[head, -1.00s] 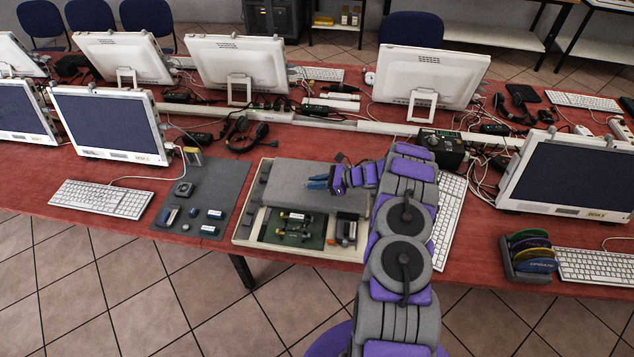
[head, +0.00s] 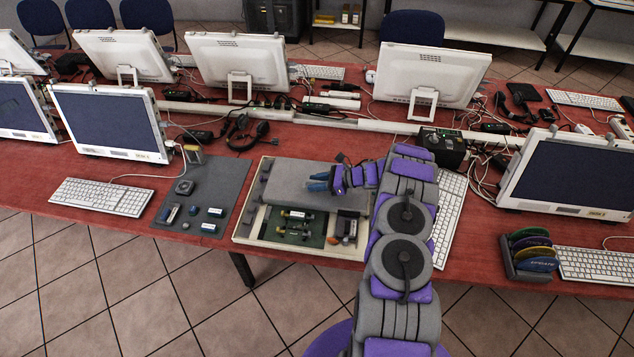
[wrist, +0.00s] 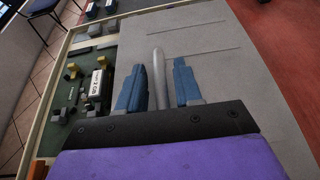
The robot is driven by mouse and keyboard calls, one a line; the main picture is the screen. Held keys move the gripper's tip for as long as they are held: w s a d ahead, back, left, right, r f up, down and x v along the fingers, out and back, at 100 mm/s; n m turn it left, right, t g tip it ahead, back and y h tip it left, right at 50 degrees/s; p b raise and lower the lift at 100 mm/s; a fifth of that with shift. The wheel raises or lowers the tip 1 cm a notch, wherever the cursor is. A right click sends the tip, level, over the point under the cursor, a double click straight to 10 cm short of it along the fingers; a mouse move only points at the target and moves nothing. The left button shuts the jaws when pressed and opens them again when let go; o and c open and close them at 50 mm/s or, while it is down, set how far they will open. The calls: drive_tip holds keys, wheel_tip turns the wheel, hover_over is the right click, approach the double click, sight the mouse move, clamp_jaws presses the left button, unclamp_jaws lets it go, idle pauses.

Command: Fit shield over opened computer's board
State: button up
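The shield (head: 292,175) is a flat grey plate lying over the back part of the opened computer (head: 250,241), a shallow cream case. It also fills the right of the wrist view (wrist: 225,60). The front of the green board (head: 275,235) is uncovered, with several small components on it. My gripper (head: 318,184) is low over the shield's right part. In the wrist view my blue fingers (wrist: 158,88) stand on either side of a grey upright bar (wrist: 158,75), with narrow gaps beside it. Whether they touch the shield is unclear.
A grey mat (head: 222,190) with small parts lies left of the case. White keyboards (head: 101,197) lie left of the mat and right of my arm (head: 449,215). The case sits near the table's front edge.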

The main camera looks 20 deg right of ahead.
drive_tip(key=shift+o, duration=0.8)
drive_tip(key=shift+r, duration=0.1)
drive_tip(key=p+v, duration=0.2)
drive_tip(key=v, duration=1.5)
drive_tip(key=shift+d, duration=0.2)
drive_tip(key=shift+r, duration=0.2)
wheel_tip(320, 180, up, 6)
drive_tip(key=shift+f+p, duration=0.15)
drive_tip(key=shift+p, duration=0.25)
